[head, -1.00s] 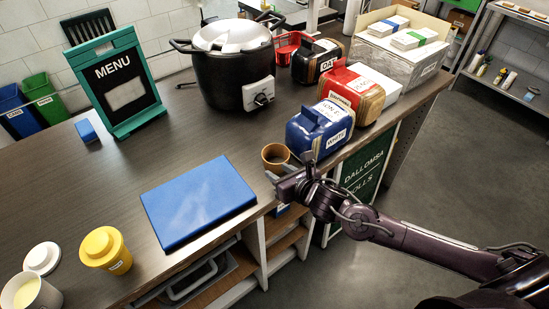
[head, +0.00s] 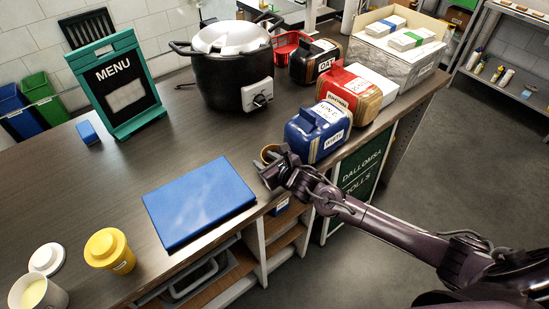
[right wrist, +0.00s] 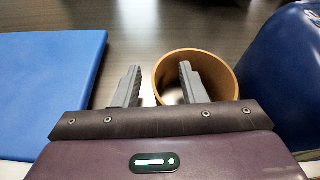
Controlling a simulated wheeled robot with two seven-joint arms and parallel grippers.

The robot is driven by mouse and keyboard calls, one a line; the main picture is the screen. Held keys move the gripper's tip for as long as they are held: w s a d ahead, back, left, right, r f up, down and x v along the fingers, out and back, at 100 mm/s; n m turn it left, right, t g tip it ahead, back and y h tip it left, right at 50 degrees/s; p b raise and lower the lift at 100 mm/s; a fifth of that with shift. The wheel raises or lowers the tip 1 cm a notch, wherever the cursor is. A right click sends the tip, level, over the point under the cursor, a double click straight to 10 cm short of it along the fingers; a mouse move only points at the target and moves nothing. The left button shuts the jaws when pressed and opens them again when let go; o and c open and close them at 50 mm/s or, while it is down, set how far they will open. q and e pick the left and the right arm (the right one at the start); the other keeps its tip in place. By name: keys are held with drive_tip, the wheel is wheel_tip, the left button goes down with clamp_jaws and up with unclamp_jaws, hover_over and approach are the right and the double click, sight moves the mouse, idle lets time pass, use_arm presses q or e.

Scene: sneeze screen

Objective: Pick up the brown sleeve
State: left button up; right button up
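The brown sleeve (head: 268,150) stands on the counter near its front edge, left of the blue WHITE container, and my gripper hides much of it in the head view. In the right wrist view it is an open brown ring (right wrist: 222,62). My right gripper (head: 272,160) is open at the sleeve. In the right wrist view its fingers (right wrist: 158,66) are apart, with the sleeve's left wall showing between them. The right finger overlaps the ring's opening and the left finger is outside it. I cannot tell how deep the right finger sits. My left gripper is not in view.
A blue board (head: 199,201) lies left of the sleeve. The blue WHITE container (head: 318,132) stands close on its right. A black cooker (head: 232,75) and a menu stand (head: 117,80) are farther back. A yellow cup (head: 108,250) is at front left. The middle counter is clear.

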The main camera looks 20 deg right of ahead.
clamp_jaws()
idle(0.3)
drive_tip(key=shift+r, duration=0.1)
drive_tip(key=shift+r, duration=0.65)
wheel_tip(320, 180, up, 19)
drive_tip(key=b, duration=0.3)
drive_tip(key=shift+f, duration=0.2)
